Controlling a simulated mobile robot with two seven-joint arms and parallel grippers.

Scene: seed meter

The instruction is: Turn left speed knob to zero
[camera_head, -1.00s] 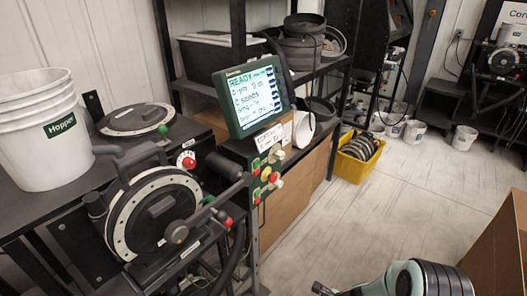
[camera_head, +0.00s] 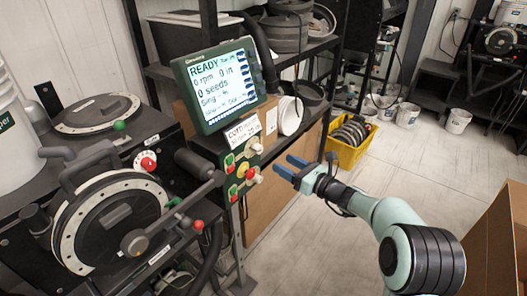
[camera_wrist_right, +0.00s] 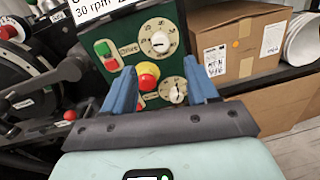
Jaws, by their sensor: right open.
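A green control panel (camera_head: 240,165) stands below the screen. It carries an upper white knob (camera_wrist_right: 160,42) with a round dial and a lower white knob (camera_wrist_right: 177,92), also with a dial. I cannot tell from the labels which one is the left speed knob. In the head view the upper knob (camera_head: 257,148) and the lower knob (camera_head: 255,178) stick out toward my right gripper (camera_head: 283,165). The gripper's blue fingers are open and empty, apart from the panel. In the right wrist view the open fingers (camera_wrist_right: 158,70) frame the panel's lower part. My left gripper is not in view.
A red-yellow stop button (camera_wrist_right: 148,75) sits between the knobs, with green and red push buttons on their left. A screen (camera_head: 220,85) reads READY, 0 rpm. The seed meter (camera_head: 110,220) stands left. A cardboard box (camera_wrist_right: 238,45) is right of the panel.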

